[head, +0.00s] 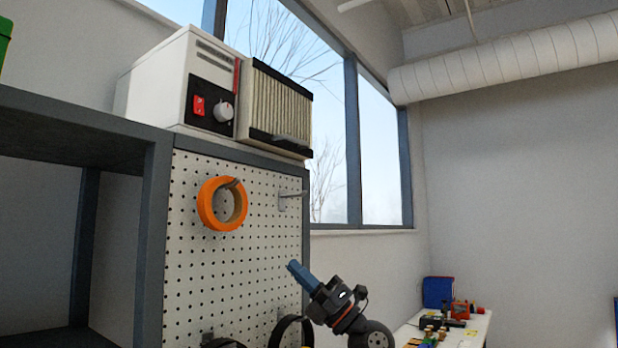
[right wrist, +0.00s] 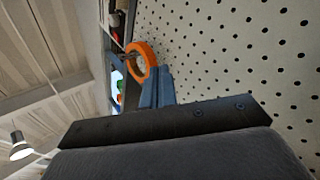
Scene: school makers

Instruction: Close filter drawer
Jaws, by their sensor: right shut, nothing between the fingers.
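The filter drawer (head: 276,108) has a pleated cream front with dark top and bottom strips and a dark handle (head: 277,139). It sits at the right end of a white filter unit (head: 184,82) and appears to stand out from it, with a red strip at the seam. The unit rests on top of the shelf. My right gripper (head: 294,267) is below the drawer, in front of the pegboard. Its blue fingers are shut and empty, pointing up and left. They also show in the right wrist view (right wrist: 156,86). My left gripper is not in view.
The pegboard (head: 265,245) carries an orange tape roll (head: 222,204) on a peg and an empty peg (head: 292,194). Dark round items hang low on it. A dark shelf frame (head: 155,230) stands at left. A cluttered table (head: 462,335) is far right.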

